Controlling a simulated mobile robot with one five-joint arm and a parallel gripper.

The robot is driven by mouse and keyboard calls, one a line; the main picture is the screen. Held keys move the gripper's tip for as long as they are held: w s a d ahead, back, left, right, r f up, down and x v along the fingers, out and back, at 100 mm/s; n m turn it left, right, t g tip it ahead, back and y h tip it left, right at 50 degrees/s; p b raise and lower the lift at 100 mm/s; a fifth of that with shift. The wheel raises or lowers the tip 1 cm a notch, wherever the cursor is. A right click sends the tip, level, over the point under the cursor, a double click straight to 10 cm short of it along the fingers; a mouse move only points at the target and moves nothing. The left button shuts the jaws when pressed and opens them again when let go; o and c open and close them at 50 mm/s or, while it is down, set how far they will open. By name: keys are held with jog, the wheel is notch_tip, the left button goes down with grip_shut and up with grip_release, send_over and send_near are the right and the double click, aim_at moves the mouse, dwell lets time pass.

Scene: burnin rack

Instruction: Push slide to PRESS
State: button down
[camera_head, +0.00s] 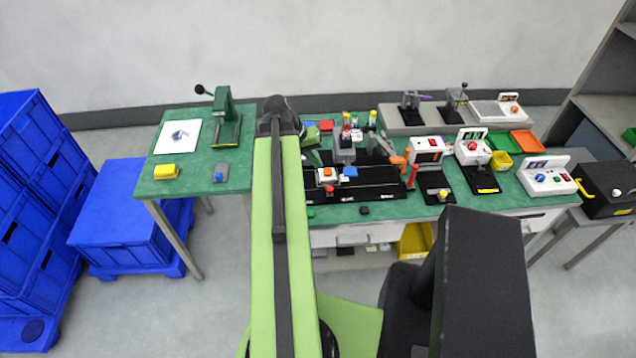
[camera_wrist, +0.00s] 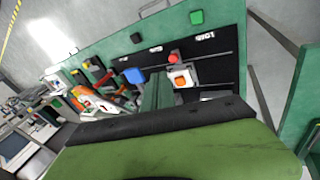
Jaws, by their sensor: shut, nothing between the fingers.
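The slide's white carriage with an orange block (camera_head: 327,174) sits near the left end of a long black track board (camera_head: 372,186) in the head view. In the wrist view the carriage (camera_wrist: 183,78) is beside a red knob (camera_wrist: 173,58), near the label that seems to read LOAD. Two other labels along the board are too small to read, so I cannot tell which is PRESS. My gripper (camera_head: 314,157) is shut and empty, just behind and left of the carriage. In the wrist view its green finger (camera_wrist: 158,92) is close beside the carriage; contact is unclear.
A blue block (camera_head: 350,172) stands on the board right of the carriage. A red-capped post fixture (camera_head: 344,148) rises behind it. An orange-handled clamp (camera_head: 408,168) and white control boxes (camera_head: 428,149) stand further right. A green side table (camera_head: 200,178) is at left.

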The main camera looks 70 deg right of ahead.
jog(key=w+f+n+g+b, duration=0.4)
jog(key=n+b, duration=0.4)
jog(key=n, duration=1.2)
jog(key=n+t+h+b, duration=0.1)
jog(key=b, duration=1.1)
send_near(328, 192)
jog(key=f, duration=0.3)
jog(key=shift+w+a+f, duration=0.2)
jog(key=shift+a+f, duration=0.1)
jog(key=shift+f, duration=0.1)
jog(key=s+d, duration=0.1)
jog(key=s, duration=0.2)
jog(key=shift+d+r, duration=0.15)
jog(key=shift+d, duration=0.2)
jog(key=shift+s+d, duration=0.1)
jog(key=shift+d, duration=0.05)
